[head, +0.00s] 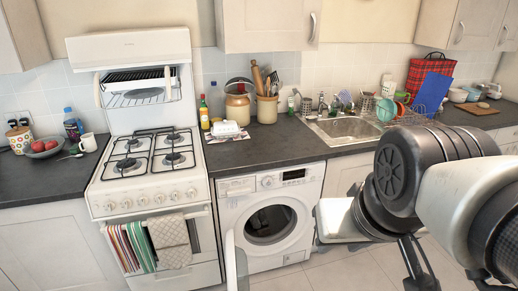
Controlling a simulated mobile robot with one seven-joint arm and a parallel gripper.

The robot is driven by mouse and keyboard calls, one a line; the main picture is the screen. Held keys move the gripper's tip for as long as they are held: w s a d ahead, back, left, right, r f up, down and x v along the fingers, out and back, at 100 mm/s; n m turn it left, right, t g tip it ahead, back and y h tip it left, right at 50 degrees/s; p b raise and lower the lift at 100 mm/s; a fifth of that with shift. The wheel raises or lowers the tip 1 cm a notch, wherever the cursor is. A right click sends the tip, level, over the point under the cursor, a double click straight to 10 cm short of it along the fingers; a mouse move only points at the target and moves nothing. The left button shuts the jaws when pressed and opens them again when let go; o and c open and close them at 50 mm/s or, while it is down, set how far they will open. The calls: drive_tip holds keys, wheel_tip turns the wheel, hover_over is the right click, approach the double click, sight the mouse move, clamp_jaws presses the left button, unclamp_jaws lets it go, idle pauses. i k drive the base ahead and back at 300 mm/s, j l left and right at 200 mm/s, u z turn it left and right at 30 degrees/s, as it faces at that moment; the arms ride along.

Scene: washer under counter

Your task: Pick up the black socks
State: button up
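I cannot make out the black socks anywhere in the head view. The white washer (236,188) stands under the counter, right of the stove. Its round front (270,222) shows a dark middle, and nothing inside can be told apart. A pale upright panel with a rounded top (236,262) stands in front of its left side; it may be the washer door swung open. My arm reaches in from the right, in front of the cupboards right of the washer. Dark finger-like parts of my gripper (420,268) show at the lower right, apart from the washer. Their opening is unclear.
The dark counter (262,145) above carries jars, a sink (345,128) and a dish rack (425,105). Tiled floor (345,272) in front of the washer's right side looks clear.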

sight(267, 232)
drive_tip(key=i+l, duration=0.35)
drive_tip(key=l, duration=0.15)
drive_tip(key=i+l, duration=0.7)
drive_tip(key=l, duration=0.25)
drive_tip(key=i+l, duration=0.35)
drive_tip(key=l, duration=0.15)
